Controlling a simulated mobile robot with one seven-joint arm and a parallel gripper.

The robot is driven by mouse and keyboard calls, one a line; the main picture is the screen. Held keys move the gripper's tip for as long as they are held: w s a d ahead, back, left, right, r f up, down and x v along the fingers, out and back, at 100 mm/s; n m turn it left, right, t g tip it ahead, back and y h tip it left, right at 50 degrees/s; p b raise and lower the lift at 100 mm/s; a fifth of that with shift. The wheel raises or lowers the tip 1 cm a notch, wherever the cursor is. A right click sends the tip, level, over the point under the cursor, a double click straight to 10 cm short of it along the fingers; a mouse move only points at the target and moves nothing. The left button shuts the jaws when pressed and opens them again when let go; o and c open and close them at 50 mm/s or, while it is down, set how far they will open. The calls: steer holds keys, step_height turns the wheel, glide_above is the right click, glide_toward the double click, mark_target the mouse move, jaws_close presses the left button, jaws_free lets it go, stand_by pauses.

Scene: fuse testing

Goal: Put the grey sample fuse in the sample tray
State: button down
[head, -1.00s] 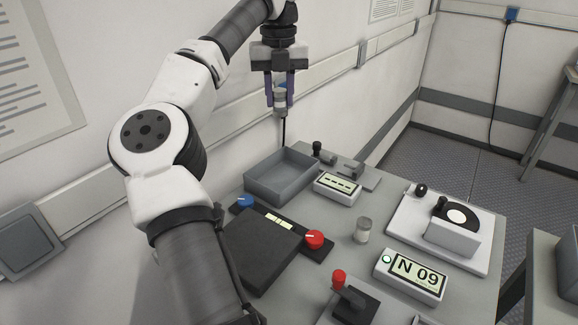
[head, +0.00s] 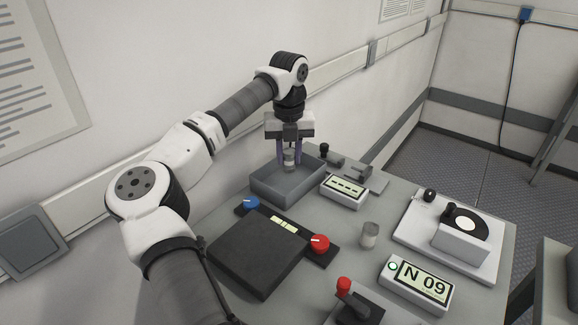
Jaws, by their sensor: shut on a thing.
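My gripper (head: 289,161) points down over the grey sample tray (head: 285,197) at the back of the table. It is shut on a small grey cylinder, the sample fuse (head: 289,157), held upright between the two purplish fingers. The fuse and fingertips appear within or just above the tray's opening; the exact height over the tray floor is hard to tell. The tray is an open grey box and no other thing shows in it.
A similar small cylinder (head: 369,234) stands on the table.

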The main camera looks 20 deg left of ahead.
mark_target(289, 168)
steer(key=shift+f, duration=2.05)
steer(key=shift+f, duration=0.2)
steer(key=c, duration=1.1)
jaws_free()
step_height(289, 168, up, 12)
steer(key=shift+r+b, duration=0.25)
steer(key=shift+b, duration=0.05)
steer(key=shift+s+f, duration=0.1)
steer(key=shift+f, duration=0.05)
